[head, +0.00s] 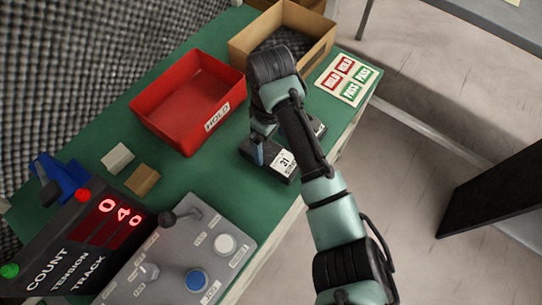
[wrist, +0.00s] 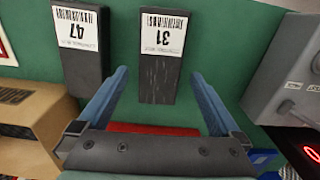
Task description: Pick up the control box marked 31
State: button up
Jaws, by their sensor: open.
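The dark control box marked 31 (head: 285,164) lies on the green table near its right edge, below the red HOLD bin. In the wrist view the box marked 31 (wrist: 160,88) is upper centre, its white barcode label facing up. My gripper (wrist: 160,75) is open, with its blue fingers on either side of the box's lower part in the picture; no contact shows. In the head view my gripper (head: 260,148) is over the box's left part and partly hidden by my arm. A similar box marked 47 (wrist: 90,70) lies to the left in the wrist view.
The red HOLD bin (head: 154,104) and a cardboard box (head: 239,48) stand farther back. A grey control panel (head: 190,249), a red-digit counter (head: 75,238) and small blocks (head: 142,180) are at the left and front. A HOLD/PASS card (head: 346,80) lies at the right.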

aim_at(271, 153)
notch_tip(271, 153, down, 6)
jog(key=shift+r+b, duration=0.15)
jog(key=shift+b, duration=0.65)
jog(key=shift+c, duration=0.2)
jog(key=shift+r, duration=0.1)
jog(key=c, duration=1.5)
